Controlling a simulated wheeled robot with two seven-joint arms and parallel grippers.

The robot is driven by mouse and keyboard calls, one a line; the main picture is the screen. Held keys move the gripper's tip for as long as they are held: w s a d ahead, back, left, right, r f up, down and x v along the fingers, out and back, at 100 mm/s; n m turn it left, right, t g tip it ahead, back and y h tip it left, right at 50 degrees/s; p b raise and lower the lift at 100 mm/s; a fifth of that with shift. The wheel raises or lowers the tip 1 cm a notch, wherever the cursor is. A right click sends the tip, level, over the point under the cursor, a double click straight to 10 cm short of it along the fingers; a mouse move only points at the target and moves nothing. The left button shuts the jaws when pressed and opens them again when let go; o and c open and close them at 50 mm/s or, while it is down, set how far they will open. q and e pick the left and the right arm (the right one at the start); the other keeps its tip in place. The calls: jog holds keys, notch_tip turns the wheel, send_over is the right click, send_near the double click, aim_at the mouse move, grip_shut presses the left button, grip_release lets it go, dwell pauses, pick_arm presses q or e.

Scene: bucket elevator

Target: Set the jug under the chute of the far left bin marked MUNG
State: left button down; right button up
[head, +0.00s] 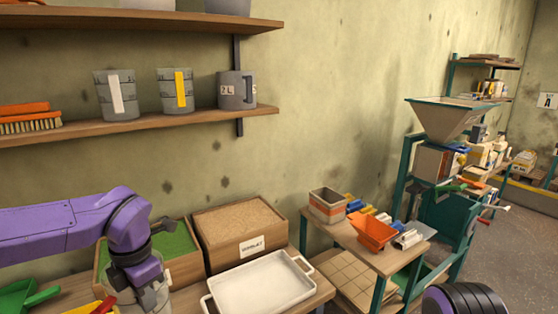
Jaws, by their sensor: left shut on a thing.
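My left gripper (138,276), at the end of the purple arm, points down at the lower left. It is shut on a grey vessel (155,301), cut off by the bottom edge; I cannot tell whether this is the jug. A grey jug with a handle, marked 2L (236,91), stands upright on the wall shelf. No chute and no MUNG mark can be made out. A wooden bin with green contents (176,243) is behind the left gripper, partly hidden by my arm. My right gripper is not in view.
A bin of brown grain (238,223) stands beside the green one, behind a white tray (262,283). Two banded grey cans (117,95) and a brush (30,122) share the shelf (60,133). A hopper machine (445,119) stands at right, beyond a small table (385,262) holding an orange scoop (373,231).

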aim_at(162, 299)
pick_arm(q)
jog(key=m, duration=0.2)
jog(key=shift+w+d+m, duration=0.1)
jog(key=shift+w+m, duration=0.15)
jog(key=shift+m, duration=0.05)
jog(key=m, duration=0.2)
jog(key=shift+w+d+f+m, duration=0.15)
jog(key=shift+w+f+m, duration=0.05)
jog(key=shift+w+m, duration=0.1)
jog(key=f+m, duration=0.1)
jog(key=m, duration=0.2)
jog(key=d+f+m+b, duration=0.1)
jog(key=m, duration=0.2)
jog(key=w+m+b, duration=0.1)
jog(key=m, duration=0.2)
jog(key=shift+d+f+h, duration=0.15)
jog(key=shift+f+h, duration=0.15)
jog(key=shift+f, duration=0.1)
jog(key=d+f+m+b, duration=0.2)
jog(key=f+m+b, duration=0.2)
jog(key=f+m, duration=0.3)
jog(key=d+f+m+b, duration=0.2)
jog(key=f+m+b, duration=0.2)
jog(key=f+m, duration=0.4)
notch_tip(162, 299, down, 3)
jog(key=shift+s+d+r, duration=0.1)
jog(key=shift+s+d, duration=0.15)
jog(key=shift+s, duration=0.2)
